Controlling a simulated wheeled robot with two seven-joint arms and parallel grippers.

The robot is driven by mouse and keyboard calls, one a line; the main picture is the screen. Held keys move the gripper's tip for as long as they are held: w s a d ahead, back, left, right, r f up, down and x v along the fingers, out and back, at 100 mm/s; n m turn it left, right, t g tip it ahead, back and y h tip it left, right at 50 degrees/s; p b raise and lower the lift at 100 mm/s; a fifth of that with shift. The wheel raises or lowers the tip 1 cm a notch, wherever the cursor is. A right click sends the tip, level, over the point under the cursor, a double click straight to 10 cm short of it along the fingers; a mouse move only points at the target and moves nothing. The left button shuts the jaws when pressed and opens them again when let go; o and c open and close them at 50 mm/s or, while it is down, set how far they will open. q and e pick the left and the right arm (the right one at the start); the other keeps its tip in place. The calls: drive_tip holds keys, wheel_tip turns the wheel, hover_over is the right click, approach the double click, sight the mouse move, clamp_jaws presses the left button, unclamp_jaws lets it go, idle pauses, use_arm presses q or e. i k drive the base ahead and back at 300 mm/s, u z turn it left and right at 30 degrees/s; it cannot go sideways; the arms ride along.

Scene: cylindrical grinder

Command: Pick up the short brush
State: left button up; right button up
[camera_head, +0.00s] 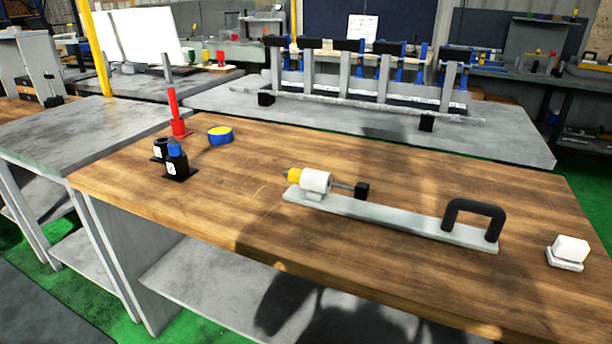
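No item on the wooden table can be clearly made out as the short brush. Neither of my grippers shows.
A long grey plate (400,222) lies across the wooden table (300,265), bearing a white and yellow cylinder (315,181) and a black handle (475,207). A white block (570,249) sits at the right. The table's front left is clear. A grey bench (500,150) stands behind.

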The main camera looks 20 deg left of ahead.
sight(171, 94)
drive_tip(key=u, duration=0.8)
drive_tip(key=k, duration=0.2)
drive_tip(key=u, duration=0.55)
